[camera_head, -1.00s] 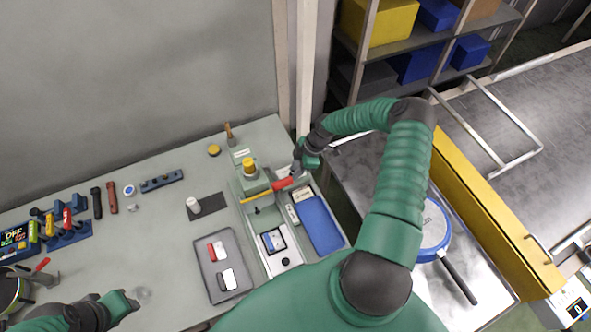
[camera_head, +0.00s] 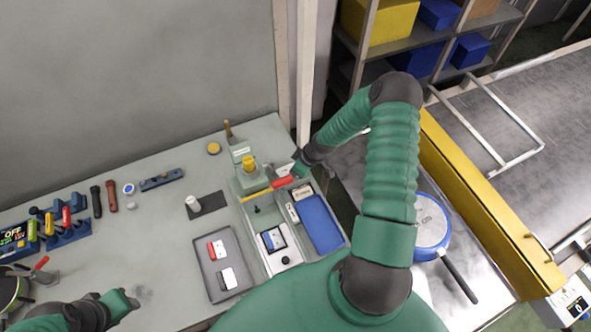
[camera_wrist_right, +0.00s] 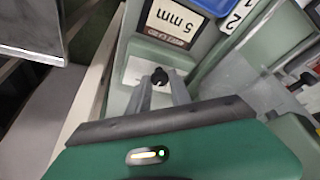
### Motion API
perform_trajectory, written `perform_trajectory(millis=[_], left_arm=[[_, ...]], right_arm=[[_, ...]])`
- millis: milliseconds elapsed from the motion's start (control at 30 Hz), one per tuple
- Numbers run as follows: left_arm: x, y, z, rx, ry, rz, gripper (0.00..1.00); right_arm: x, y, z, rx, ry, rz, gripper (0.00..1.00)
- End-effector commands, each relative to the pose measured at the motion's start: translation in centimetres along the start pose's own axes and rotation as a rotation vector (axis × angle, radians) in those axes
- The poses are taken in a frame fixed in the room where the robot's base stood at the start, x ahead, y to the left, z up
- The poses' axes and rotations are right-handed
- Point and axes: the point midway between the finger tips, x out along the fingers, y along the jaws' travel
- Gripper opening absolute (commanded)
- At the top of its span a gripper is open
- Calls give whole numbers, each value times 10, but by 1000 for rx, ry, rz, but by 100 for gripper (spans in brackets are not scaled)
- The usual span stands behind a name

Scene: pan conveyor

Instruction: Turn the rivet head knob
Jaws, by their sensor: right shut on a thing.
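The rivet head knob is a small black knob (camera_wrist_right: 160,77) on a pale panel in the right wrist view, just below a small sign reading "5 mm" (camera_wrist_right: 176,22). My right gripper (camera_wrist_right: 159,90) has its two grey fingers on either side of the knob and is shut on it. In the head view my right gripper (camera_head: 298,170) is at the far right corner of the green machine (camera_head: 252,184), beside its red lever handle (camera_head: 283,182). The knob is hidden there. My left gripper (camera_head: 128,304) is low at the left, over the table; its jaws are unclear.
A blue tray (camera_head: 321,224) lies in the machine's right side. A grey tray (camera_head: 217,240) with small parts stands left of it. A blue pan (camera_head: 432,232) lies on the steel table (camera_head: 350,168) at right. The bench front left of the grey tray is mostly clear.

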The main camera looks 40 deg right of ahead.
Motion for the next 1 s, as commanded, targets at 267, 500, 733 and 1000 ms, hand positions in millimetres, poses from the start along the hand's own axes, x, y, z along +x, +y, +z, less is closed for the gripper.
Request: perform_trajectory(millis=[267, 500, 733, 1000], left_arm=[[6, 0, 1, 0, 0, 0, 36], [8, 0, 2, 0, 0, 0, 36], [9, 0, 2, 0, 0, 0, 36], [9, 0, 2, 0, 0, 0, 36]], right_arm=[[-1, 2, -4, 193, 9, 91, 0], [-1, 2, -5, 299, 11, 135, 0], [-1, 2, -5, 342, 13, 153, 0], [-2, 2, -6, 348, 14, 156, 0]])
